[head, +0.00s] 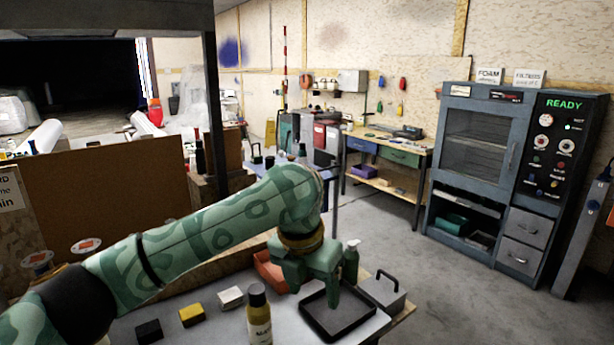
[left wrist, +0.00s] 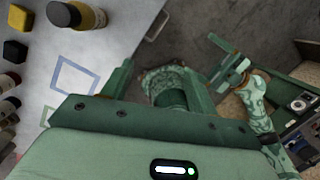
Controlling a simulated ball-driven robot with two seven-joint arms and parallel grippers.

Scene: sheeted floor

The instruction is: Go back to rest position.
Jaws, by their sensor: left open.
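My left gripper (head: 315,292) hangs over the right part of the grey table, its fingers pointing down, beside the black tray (head: 352,318) and partly in front of it. It is open. In the left wrist view its two fingers (left wrist: 160,88) stand apart with nothing held between them. The patterned green arm reaches in from the left in the head view. My right gripper (left wrist: 232,65) shows only in the left wrist view, at the right, above the floor and clear of the table; its jaw gap is too small to judge.
A yellow bottle with a black cap (head: 259,315), a white block (head: 231,296), a yellow block (head: 192,315) and a black block (head: 149,331) stand on the table. A green bottle (head: 351,260) and a grey handled box (head: 384,292) stand near the gripper. Open floor (head: 450,300) lies to the right.

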